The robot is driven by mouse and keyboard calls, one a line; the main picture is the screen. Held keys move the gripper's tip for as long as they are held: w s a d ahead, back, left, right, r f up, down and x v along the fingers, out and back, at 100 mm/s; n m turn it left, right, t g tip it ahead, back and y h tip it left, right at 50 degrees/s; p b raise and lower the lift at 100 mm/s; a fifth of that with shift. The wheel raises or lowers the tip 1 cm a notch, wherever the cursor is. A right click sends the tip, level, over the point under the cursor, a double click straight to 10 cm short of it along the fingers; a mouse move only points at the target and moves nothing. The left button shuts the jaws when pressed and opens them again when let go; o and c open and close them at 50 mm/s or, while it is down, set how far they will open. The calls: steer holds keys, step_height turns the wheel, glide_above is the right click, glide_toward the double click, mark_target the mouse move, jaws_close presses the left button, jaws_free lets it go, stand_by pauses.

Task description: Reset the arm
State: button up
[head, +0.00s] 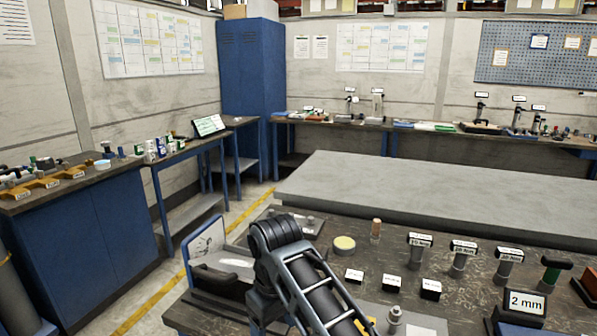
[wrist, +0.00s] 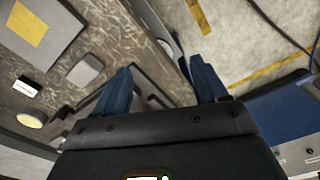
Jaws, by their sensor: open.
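My arm (head: 305,275) rises from the bottom of the head view and bends at a dark elbow over the left end of the dark workbench (head: 345,315). My gripper (wrist: 160,72) shows in the wrist view, with two blue fingers spread apart and nothing between them. It hangs over the bench edge, with the mottled benchtop to the left and the concrete floor to the right. I cannot make out its fingers in the head view. No microscope can be told for certain in either view.
The workbench holds a round yellow-topped tin (head: 344,244), several labelled upright tools, and a "2 mm" sign (head: 525,303). A grey slab table (head: 430,190) stands behind it. Blue cabinets and benches line the left and back walls. Floor with a yellow line (head: 150,305) lies open at left.

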steer(key=s+d+f+m+t+y, duration=0.25)
steer(key=s+f, duration=0.65)
steer(key=f, duration=0.5)
steer(key=s+d+f+m+t, duration=0.1)
steer(key=s+d+f+t, duration=0.15)
steer(key=s, duration=0.45)
steer(key=s+d+f+m+t, duration=0.1)
steer(key=s+d+m+t, duration=0.1)
steer(key=s+d, duration=0.3)
steer(key=s+d+r+m+t+h, duration=0.1)
steer(key=s+d+r+t, duration=0.1)
steer(key=s+d+r, duration=0.45)
steer(key=s+d+r+m+t, duration=0.2)
steer(key=s+d, duration=0.1)
steer(key=s, duration=0.6)
steer(key=s+d+r+t, duration=0.1)
steer(key=s+d+r, duration=0.1)
steer(key=r, duration=0.3)
steer(key=s+d+r+t+h, duration=0.1)
steer(key=s+d+r, duration=0.1)
steer(key=s+r, duration=0.2)
steer(key=s+d+r+t+h, duration=0.1)
steer(key=s+d+r, duration=0.1)
steer(key=r, duration=0.5)
steer(key=shift+s+d+t, duration=0.25)
steer(key=shift+s+t, duration=0.05)
steer(key=shift+s, duration=0.5)
